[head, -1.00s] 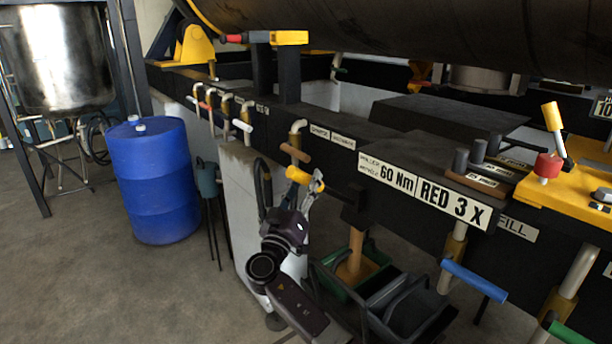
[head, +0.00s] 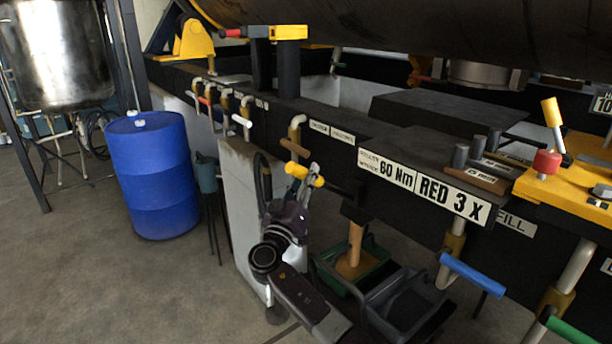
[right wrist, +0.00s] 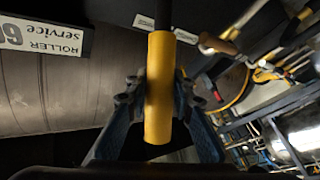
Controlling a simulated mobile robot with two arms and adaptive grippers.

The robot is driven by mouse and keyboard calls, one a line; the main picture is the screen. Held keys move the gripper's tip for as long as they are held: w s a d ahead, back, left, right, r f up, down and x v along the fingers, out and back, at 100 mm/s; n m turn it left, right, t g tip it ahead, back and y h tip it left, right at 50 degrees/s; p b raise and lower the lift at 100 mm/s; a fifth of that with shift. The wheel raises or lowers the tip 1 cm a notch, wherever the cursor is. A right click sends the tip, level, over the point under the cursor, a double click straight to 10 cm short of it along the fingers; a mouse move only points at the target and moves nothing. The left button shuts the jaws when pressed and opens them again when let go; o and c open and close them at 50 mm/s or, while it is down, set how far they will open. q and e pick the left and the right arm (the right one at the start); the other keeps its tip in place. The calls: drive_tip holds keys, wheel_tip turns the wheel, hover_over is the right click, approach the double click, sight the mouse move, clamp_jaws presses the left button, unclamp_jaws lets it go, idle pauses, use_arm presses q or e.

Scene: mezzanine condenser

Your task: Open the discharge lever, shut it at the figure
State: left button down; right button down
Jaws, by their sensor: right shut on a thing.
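A lever with a yellow grip (head: 316,181) and a dark rod sticks out from the side of the black beam, near the middle of the head view. My right gripper (head: 298,186) is shut on this yellow grip from below. In the right wrist view the yellow grip (right wrist: 160,88) stands between the two fingers, with the dark rod above it. I cannot tell from the pictures that this is the discharge lever. My left gripper is not in view.
Labels "60 Nm" and "RED 3 X" (head: 452,199) are on the beam. A tan-handled valve (head: 295,148) is close to my right gripper. A blue-handled valve (head: 472,274) and a dark crate (head: 385,300) are to the right. A blue drum (head: 152,180) stands left on open floor.

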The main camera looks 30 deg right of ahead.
drive_tip(key=shift+r, duration=0.1)
drive_tip(key=shift+d+r+m+g+p, duration=0.3)
drive_tip(key=shift+d+r+p, duration=0.1)
drive_tip(key=shift+r, duration=0.15)
drive_tip(key=shift+w+d+r+m+g+y+p, duration=0.2)
drive_tip(key=shift+d+r+m+g+y+p, duration=0.85)
drive_tip(key=shift+d+p, duration=1.3)
drive_tip(key=shift+w+d+r+m+g+y+p, duration=0.2)
drive_tip(key=shift+d+r+m+g+y+p, duration=0.35)
drive_tip(key=shift+d+r+y+p, duration=1.75)
drive_tip(key=shift+w+d+r+m+g+y+p, duration=0.3)
drive_tip(key=shift+d+m+g+p, duration=0.85)
drive_tip(key=shift+d, duration=2.15)
drive_tip(key=shift+s+n+t+p, duration=0.1)
drive_tip(key=shift+n+t+p, duration=0.25)
drive_tip(key=shift+t, duration=0.1)
